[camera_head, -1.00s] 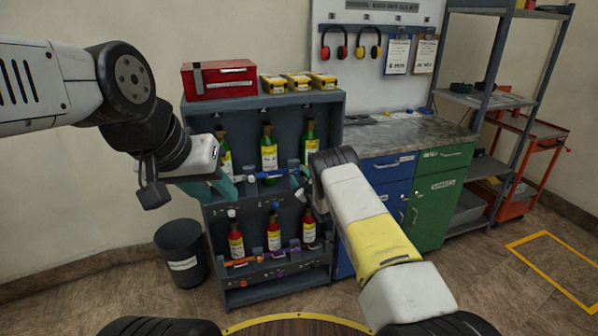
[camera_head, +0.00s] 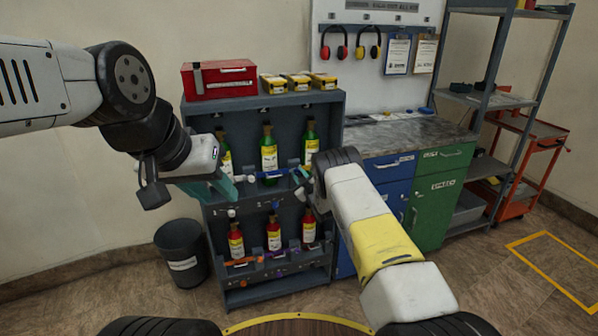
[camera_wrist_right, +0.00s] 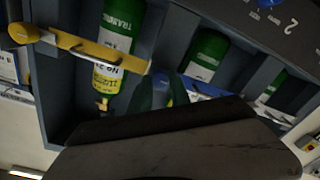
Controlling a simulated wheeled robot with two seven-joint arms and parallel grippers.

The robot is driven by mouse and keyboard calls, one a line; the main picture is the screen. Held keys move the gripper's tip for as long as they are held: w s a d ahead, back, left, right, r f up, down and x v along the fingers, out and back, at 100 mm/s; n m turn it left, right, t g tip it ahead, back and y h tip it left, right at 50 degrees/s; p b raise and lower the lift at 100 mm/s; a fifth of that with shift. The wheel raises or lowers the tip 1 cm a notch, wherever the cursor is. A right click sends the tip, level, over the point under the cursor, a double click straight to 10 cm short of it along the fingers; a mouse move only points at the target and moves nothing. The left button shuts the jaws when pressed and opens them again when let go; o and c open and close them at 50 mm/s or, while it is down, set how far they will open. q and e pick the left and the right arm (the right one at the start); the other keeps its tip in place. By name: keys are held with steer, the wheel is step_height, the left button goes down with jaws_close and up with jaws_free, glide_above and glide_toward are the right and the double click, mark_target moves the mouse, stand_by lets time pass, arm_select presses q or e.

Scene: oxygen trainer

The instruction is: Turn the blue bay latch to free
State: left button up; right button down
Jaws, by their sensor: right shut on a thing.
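The blue bay latch (camera_head: 272,175) is a blue bar across the front of the middle green bottle (camera_head: 268,150) on the rack's upper shelf. It runs roughly level in the head view. My right gripper (camera_head: 303,180) is at the bar's right end, partly hidden by my arm. In the right wrist view the blue latch (camera_wrist_right: 200,94) runs out from between my dark fingers (camera_wrist_right: 163,90), which are shut on its end. My left gripper (camera_head: 226,187) has teal fingers in front of the rack's left side; their gap is unclear.
A yellow latch (camera_wrist_right: 85,48) crosses a neighbouring green bottle close to my right gripper. Red bottles (camera_head: 273,233) stand on the lower shelf with orange and purple latches. A red toolbox (camera_head: 220,78) and yellow boxes sit on top. A dark bin (camera_head: 181,252) stands left of the rack.

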steer(key=m, duration=0.8)
steer(key=shift+d+m, duration=0.1)
steer(key=shift+m, duration=0.2)
steer(key=m, duration=0.4)
steer(key=shift+f+m+t, duration=0.1)
steer(key=shift+m+t, duration=0.2)
steer(key=shift+m, duration=0.1)
steer(key=shift+m+h, duration=0.3)
steer(key=shift+m, duration=1.8)
steer(key=c, duration=1.2)
jaws_free()
steer(key=shift+s, duration=0.1)
